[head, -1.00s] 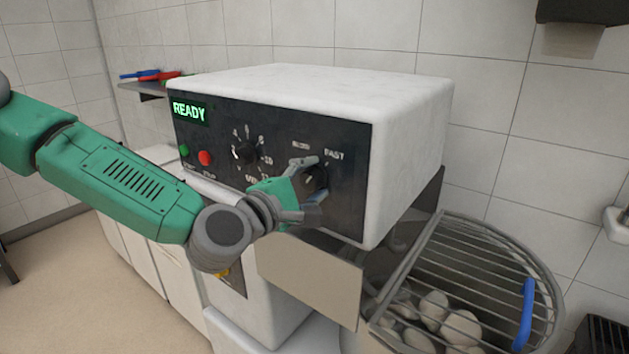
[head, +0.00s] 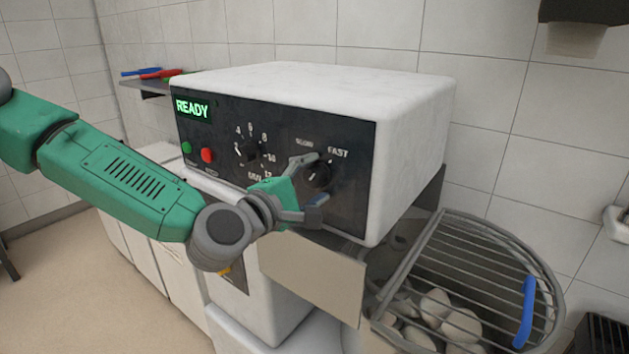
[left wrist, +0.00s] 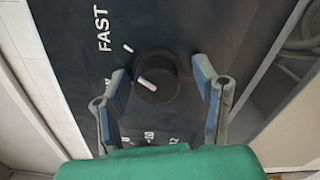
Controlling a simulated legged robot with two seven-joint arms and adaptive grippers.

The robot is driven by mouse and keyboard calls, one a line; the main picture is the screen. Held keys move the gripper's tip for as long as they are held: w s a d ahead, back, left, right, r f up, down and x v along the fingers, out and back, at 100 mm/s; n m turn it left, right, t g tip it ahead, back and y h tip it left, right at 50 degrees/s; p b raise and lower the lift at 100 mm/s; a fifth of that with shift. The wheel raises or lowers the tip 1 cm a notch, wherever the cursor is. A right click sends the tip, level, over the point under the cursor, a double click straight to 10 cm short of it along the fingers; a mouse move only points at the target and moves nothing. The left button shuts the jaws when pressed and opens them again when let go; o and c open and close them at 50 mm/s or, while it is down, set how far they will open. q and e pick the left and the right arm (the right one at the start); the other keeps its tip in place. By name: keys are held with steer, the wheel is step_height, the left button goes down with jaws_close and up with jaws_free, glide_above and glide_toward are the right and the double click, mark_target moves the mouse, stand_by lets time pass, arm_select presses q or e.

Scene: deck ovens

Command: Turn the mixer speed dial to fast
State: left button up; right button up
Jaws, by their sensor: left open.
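The mixer's speed dial (head: 319,175) is a round black knob on the black control panel, below the SLOW and FAST labels. It also shows in the left wrist view (left wrist: 160,75), with a short white mark on its face. The mark does not line up clearly with the tick beside FAST (left wrist: 102,30). My left gripper (head: 314,181) is open at the panel. In the left wrist view its fingers (left wrist: 162,82) stand on either side of the dial, with gaps showing. One finger partly hides the SLOW label. My right gripper is in neither view.
A second, numbered dial (head: 250,151), a red button (head: 208,155), a green button (head: 186,148) and a lit READY display (head: 192,108) are on the same panel. The wire bowl guard (head: 490,262), with a blue handle (head: 525,312), lies below right.

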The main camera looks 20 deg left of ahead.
mark_target(311, 182)
arm_select(q)
steer(key=shift+s+a, duration=0.1)
steer(key=v, duration=0.6)
steer(key=shift+s, duration=0.2)
steer(key=shift+s+a+f, duration=0.1)
steer(key=shift+s+a, duration=0.1)
steer(key=shift+s, duration=0.2)
